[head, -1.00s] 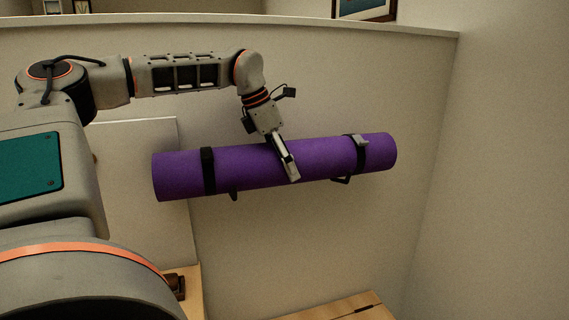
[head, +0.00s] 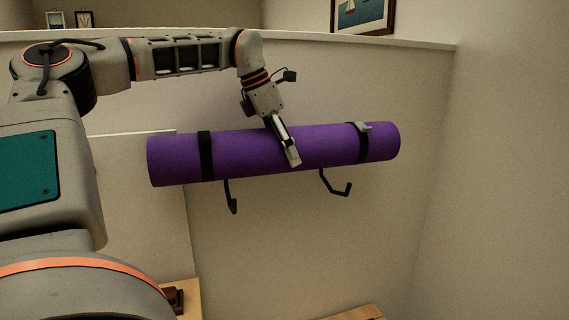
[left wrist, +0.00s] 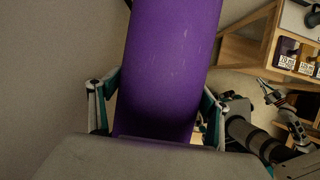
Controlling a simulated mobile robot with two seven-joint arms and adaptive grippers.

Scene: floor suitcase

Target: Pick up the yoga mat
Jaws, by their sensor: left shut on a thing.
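The purple rolled yoga mat (head: 240,152), with two black straps, is held roughly level in front of the pale wall. My left gripper (head: 294,160) is shut on the mat near its middle, reaching from above. In the left wrist view the mat (left wrist: 168,70) runs between the two fingers (left wrist: 155,108). Two black wall hooks, a left one (head: 231,198) and a right one (head: 340,188), show below the mat, and the mat is clear above them.
The half wall has a ledge (head: 300,36) above the mat. A side wall (head: 510,150) stands at the right. Wooden furniture (head: 355,314) shows at the bottom. A wooden shelf (left wrist: 245,50) with boxes (left wrist: 295,55) shows in the left wrist view.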

